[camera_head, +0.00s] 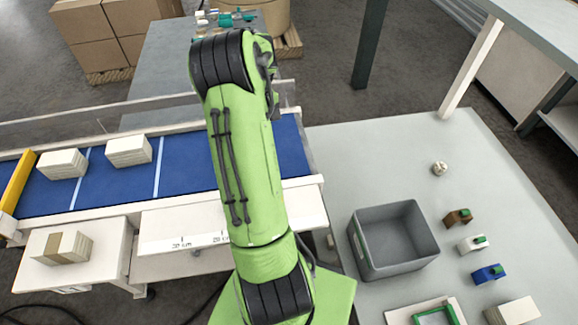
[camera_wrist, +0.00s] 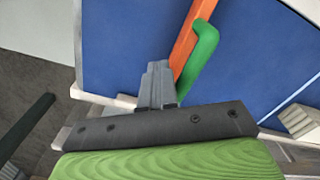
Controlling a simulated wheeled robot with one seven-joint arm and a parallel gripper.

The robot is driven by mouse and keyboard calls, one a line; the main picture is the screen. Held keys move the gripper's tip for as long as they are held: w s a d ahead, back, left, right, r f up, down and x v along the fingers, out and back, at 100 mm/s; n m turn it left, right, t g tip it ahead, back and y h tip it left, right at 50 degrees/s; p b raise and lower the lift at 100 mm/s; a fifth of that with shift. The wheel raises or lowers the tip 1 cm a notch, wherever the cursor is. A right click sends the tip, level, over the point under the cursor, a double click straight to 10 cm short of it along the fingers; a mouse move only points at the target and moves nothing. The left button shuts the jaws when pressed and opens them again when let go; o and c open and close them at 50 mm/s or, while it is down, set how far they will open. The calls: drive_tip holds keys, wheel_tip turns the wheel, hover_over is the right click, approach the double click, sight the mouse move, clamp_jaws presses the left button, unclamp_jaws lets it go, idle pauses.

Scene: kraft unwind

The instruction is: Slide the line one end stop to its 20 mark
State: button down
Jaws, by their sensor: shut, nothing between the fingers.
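The end stop shows in the wrist view as an orange bar (camera_wrist: 186,47) lying across the blue belt, with a green bent handle (camera_wrist: 203,52) on its right side. My gripper (camera_wrist: 158,68) is shut and empty, its grey fingertips just left of the green handle, close to the orange bar. I cannot tell whether they touch. In the head view my green arm hides the end stop and the gripper. The white scale (camera_head: 186,241) along the belt's front edge shows the 30 cm and 20 cm marks; the part further right is behind my arm.
The blue belt (camera_head: 186,167) carries two pale stacks (camera_head: 128,151) and a yellow bar (camera_head: 17,180) at its left end. A wrapped stack (camera_head: 62,248) lies on the front-left table. A grey bin (camera_head: 394,240) and several small blocks stand on the right table.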

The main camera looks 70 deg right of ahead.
drive_tip(key=shift+w+a+p, duration=0.15)
drive_tip(key=shift+w+a, duration=0.8)
drive_tip(key=shift+w, duration=0.65)
drive_tip(key=shift+w+a+p, duration=0.1)
drive_tip(key=shift+w+a, duration=0.9)
drive_tip(key=shift+w, duration=0.6)
drive_tip(key=shift+w+a+p, duration=0.15)
drive_tip(key=shift+w+a, duration=0.8)
drive_tip(key=shift+w, duration=0.65)
idle(0.7)
drive_tip(key=shift+s, duration=0.1)
drive_tip(key=shift+s+d, duration=0.6)
drive_tip(key=shift+s, duration=0.2)
wheel_tip(320, 180, up, 9)
drive_tip(key=p, duration=0.4)
idle(0.7)
